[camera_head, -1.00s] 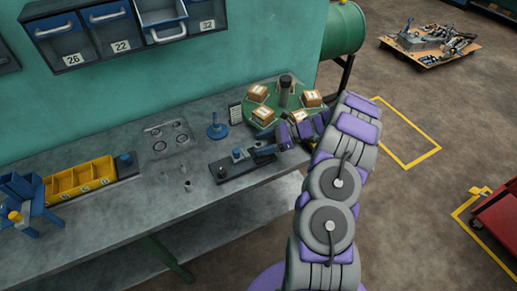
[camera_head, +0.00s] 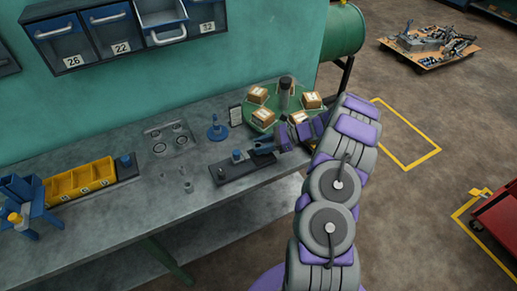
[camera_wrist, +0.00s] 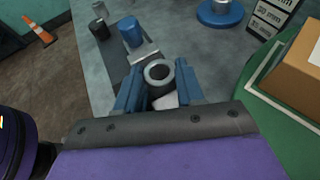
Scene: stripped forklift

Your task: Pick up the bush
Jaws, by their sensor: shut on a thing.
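The bush (camera_wrist: 158,73) is a short grey metal ring with a dark bore. In the wrist view it sits between the two blue fingers of my gripper (camera_wrist: 159,86), which is shut on it. In the head view my gripper (camera_head: 264,148) is low over the right end of a dark fixture plate (camera_head: 228,175) on the bench. The fingers hide the bush there. Whether the bush still touches the plate cannot be told. A blue cylinder (camera_wrist: 131,33) and a dark knob (camera_wrist: 98,28) stand on the plate beyond the bush in the wrist view.
A green round turntable (camera_head: 262,126) with several small boxes is close to my gripper's right. A blue stand (camera_head: 217,131) is behind the plate. Small grey cylinders (camera_head: 188,186), a tray with round recesses (camera_head: 170,140) and yellow bins (camera_head: 82,180) are further left on the bench.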

